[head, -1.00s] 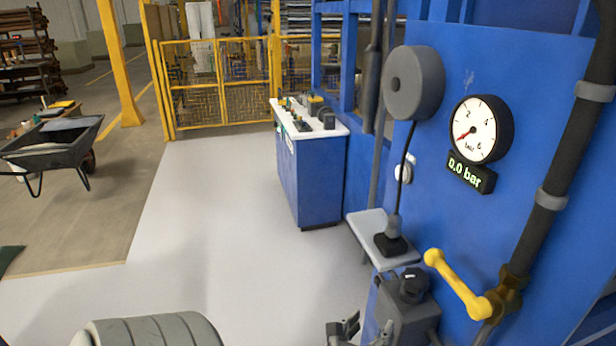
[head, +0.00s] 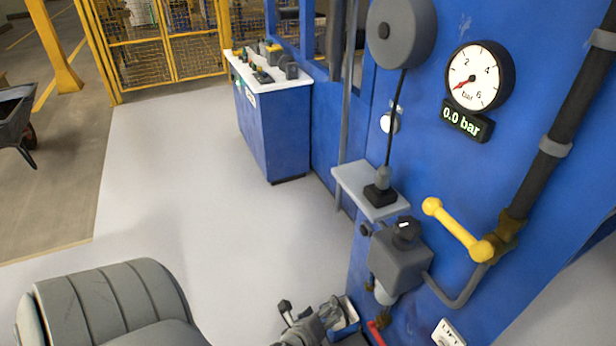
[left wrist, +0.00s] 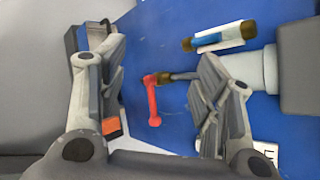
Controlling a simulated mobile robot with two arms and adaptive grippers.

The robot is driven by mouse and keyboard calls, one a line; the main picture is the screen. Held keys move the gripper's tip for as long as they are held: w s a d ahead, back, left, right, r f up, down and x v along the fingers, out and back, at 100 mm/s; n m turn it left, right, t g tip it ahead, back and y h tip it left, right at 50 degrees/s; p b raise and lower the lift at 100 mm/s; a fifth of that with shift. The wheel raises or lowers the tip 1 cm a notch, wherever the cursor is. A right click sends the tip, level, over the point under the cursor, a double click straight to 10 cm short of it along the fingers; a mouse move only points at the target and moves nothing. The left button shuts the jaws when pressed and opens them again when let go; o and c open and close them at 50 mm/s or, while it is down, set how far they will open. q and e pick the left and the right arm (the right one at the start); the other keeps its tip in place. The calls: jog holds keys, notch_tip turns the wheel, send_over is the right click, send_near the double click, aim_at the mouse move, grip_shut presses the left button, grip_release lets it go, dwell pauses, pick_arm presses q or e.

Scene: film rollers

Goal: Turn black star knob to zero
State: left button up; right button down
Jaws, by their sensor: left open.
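The black star knob (head: 405,231) with a white mark sits on top of a grey regulator box (head: 400,262) on the blue machine wall. The round gauge (head: 480,76) has a red needle at the low end, and the display (head: 467,121) below it reads 0.0 bar. My left gripper (head: 310,312) is open, low and to the left of the box, apart from the knob. In the left wrist view its open fingers (left wrist: 160,85) have the red lever (left wrist: 152,100) showing between them, farther off. The knob cannot be made out there. My right gripper is not in view.
A yellow lever (head: 458,229) juts out right of the knob. A small shelf (head: 352,178) with a black cable fitting (head: 380,194) lies above and left of it. A red lever (head: 378,336) is below. A blue control cabinet (head: 272,125) stands farther back; the floor before it is clear.

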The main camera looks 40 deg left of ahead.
pick_arm(q)
jog(key=shift+s+a+f+n, duration=0.2)
jog(key=shift+s+f, duration=0.1)
jog(key=shift+f, duration=0.15)
jog(key=shift+s+a+f+n, duration=0.2)
jog(key=shift+s+f, duration=0.1)
jog(key=shift+f, duration=0.15)
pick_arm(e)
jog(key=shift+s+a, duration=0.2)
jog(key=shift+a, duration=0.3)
pick_arm(q)
jog(key=n+t+h+b, duration=0.2)
jog(key=n+t+h, duration=0.45)
jog(key=n, duration=1.45)
send_near(400, 230)
jog(key=w, duration=0.1)
jog(key=shift+t+y, duration=0.25)
jog(key=w+d, duration=0.1)
jog(key=w, duration=0.2)
jog(key=w+p, duration=0.1)
jog(key=w, duration=0.3)
jog(key=w+d+p, duration=0.1)
jog(key=w, duration=0.2)
jog(key=shift+w+d+f, duration=0.1)
jog(key=shift+w+d, duration=0.2)
jog(key=shift+w, duration=0.1)
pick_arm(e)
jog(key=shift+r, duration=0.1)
pick_arm(q)
jog(key=shift+c, duration=0.3)
